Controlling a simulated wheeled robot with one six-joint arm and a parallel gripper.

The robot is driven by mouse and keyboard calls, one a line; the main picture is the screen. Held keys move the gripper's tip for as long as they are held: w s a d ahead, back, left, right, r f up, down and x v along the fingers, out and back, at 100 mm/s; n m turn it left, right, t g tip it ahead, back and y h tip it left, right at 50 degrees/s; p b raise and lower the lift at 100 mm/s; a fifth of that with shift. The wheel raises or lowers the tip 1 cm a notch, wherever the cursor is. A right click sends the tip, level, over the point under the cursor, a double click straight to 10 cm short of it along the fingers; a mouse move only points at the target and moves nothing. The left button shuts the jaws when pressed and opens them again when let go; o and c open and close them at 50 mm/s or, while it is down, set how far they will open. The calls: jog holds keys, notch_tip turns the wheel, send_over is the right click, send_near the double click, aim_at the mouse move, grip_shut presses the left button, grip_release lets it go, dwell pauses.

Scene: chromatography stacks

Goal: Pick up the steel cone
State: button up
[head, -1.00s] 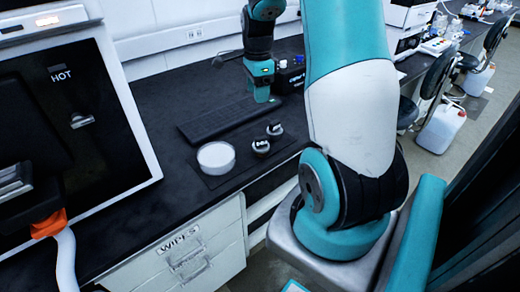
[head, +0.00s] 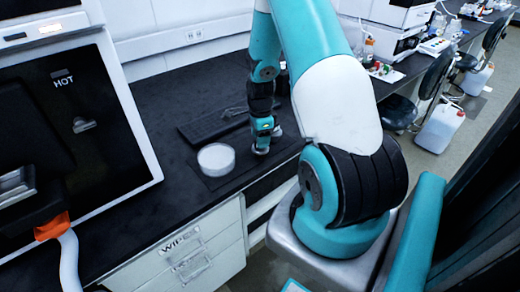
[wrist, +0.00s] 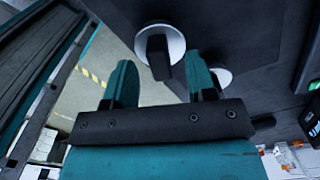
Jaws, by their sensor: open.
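Two small round pieces with pale, shiny discs and dark parts show in the wrist view; I cannot tell clearly which is the steel cone. One piece (wrist: 177,42) lies ahead of the gap between my fingers. The other piece (wrist: 224,76) is to the right, partly hidden behind the right finger. My gripper (wrist: 161,78) is open, with two teal fingers spread and nothing held. In the head view my gripper (head: 262,149) is low over the small mat, hiding the nearer piece; part of the farther one (head: 278,131) shows behind it.
A white round dish (head: 216,158) stands on the dark mat, left of my gripper. A black keyboard (head: 213,124) lies behind it. A large instrument marked HOT (head: 112,130) stands at the left. The bench's front edge, above white drawers (head: 200,255), is close by.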

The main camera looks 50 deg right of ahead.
jog(key=shift+f, duration=0.95)
jog(key=shift+c, duration=0.5)
grip_shut()
